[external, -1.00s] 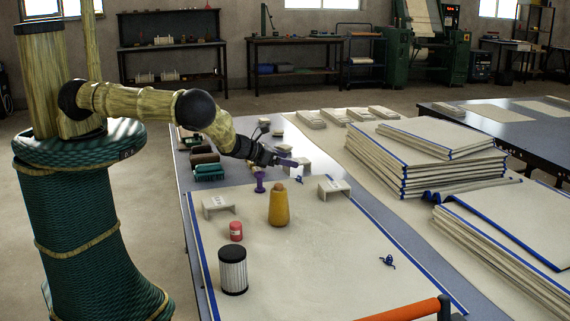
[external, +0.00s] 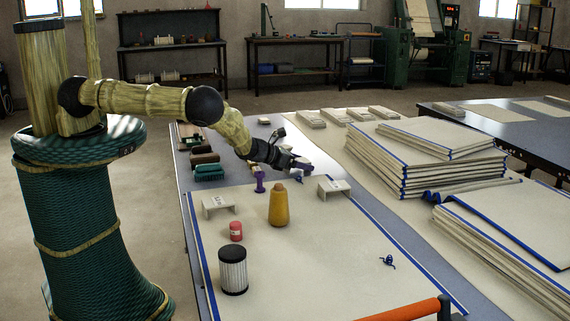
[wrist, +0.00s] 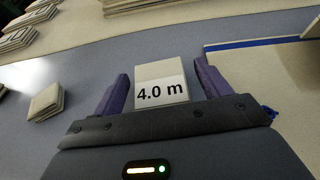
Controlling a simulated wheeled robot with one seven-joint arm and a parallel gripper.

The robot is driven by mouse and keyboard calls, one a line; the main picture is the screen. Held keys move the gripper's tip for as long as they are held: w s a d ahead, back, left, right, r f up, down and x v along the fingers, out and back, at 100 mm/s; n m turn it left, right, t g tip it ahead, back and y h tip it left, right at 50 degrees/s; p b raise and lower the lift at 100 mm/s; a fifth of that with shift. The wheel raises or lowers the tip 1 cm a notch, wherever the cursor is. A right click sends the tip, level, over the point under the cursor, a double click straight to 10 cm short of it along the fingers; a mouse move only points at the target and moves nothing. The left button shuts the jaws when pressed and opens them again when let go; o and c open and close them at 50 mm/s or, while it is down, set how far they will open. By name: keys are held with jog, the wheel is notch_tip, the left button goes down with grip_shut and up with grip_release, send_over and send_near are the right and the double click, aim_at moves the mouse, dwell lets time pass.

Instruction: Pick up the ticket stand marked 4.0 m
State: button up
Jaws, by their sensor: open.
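The ticket stand marked 4.0 m (wrist: 160,92) is a pale block with a white label and black text in the wrist view. It sits on the grey-blue table top, between the two purple fingers of my gripper (wrist: 162,72). The fingers are apart, one on each side of the stand, with a visible gap at each side. In the external view my gripper (external: 302,166) is low over the table and mostly covers the stand, so contact and exact height cannot be told.
Stacked folded cloths (external: 430,165) lie at the right. A small pale stack (wrist: 46,103) lies left in the wrist view.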

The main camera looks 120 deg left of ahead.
aim_at(300, 160)
dwell(0.5)
jog(key=c, duration=1)
jog(key=shift+c, duration=0.2)
notch_tip(300, 160, up, 10)
jog(key=shift+f+b, duration=0.1)
jog(key=shift+b, duration=0.2)
